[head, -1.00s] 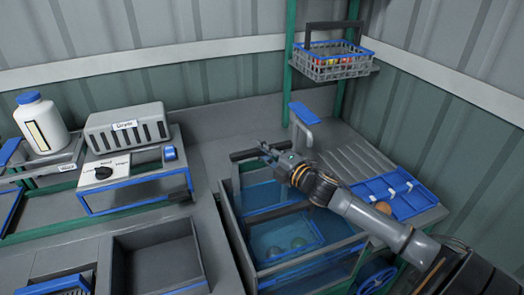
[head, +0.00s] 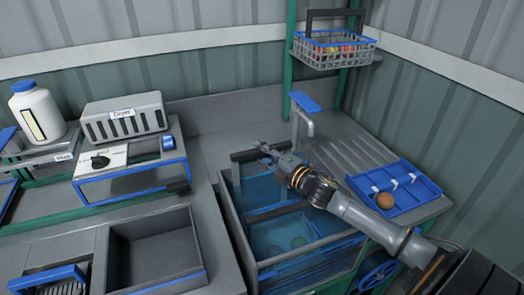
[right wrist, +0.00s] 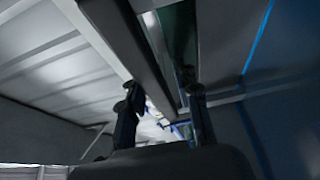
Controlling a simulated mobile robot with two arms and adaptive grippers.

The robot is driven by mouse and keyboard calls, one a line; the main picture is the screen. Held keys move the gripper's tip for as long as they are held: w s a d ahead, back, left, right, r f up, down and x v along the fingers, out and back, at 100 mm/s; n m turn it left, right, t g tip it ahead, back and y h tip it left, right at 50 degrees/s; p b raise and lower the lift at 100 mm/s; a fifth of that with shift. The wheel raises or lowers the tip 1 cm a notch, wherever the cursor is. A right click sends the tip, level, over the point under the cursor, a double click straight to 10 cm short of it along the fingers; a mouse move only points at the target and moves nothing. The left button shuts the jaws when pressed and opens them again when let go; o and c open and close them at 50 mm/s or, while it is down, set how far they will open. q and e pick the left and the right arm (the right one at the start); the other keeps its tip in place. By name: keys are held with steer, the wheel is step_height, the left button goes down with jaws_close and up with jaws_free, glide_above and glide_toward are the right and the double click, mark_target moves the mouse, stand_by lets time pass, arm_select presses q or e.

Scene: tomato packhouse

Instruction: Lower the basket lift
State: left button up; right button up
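The wire basket (head: 318,56) of the lift has a blue rim and a dark handle and holds small red and yellow items. It sits high on green posts (head: 291,78) at the back right of the head view. A blue handwheel (head: 377,274) shows low at the right, below the counter; I cannot tell whether it works the lift. My right gripper (head: 264,153) is over the water tank, close to its dark bar, well below and left of the basket. My left gripper is out of view.
The blue-edged water tank (head: 232,225) holds round items. A tap (head: 306,122) with a blue lever stands behind it. A blue tray (head: 408,203) with an orange ball (head: 385,201) lies right of my arm. A dryer (head: 125,118), a white bottle (head: 37,115) and an empty bin (head: 150,250) are left.

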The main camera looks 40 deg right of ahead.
steer(key=shift+o, duration=0.6)
steer(key=shift+f, duration=0.15)
steer(key=s+d, duration=0.2)
steer(key=s, duration=0.9)
steer(key=shift+s, duration=0.4)
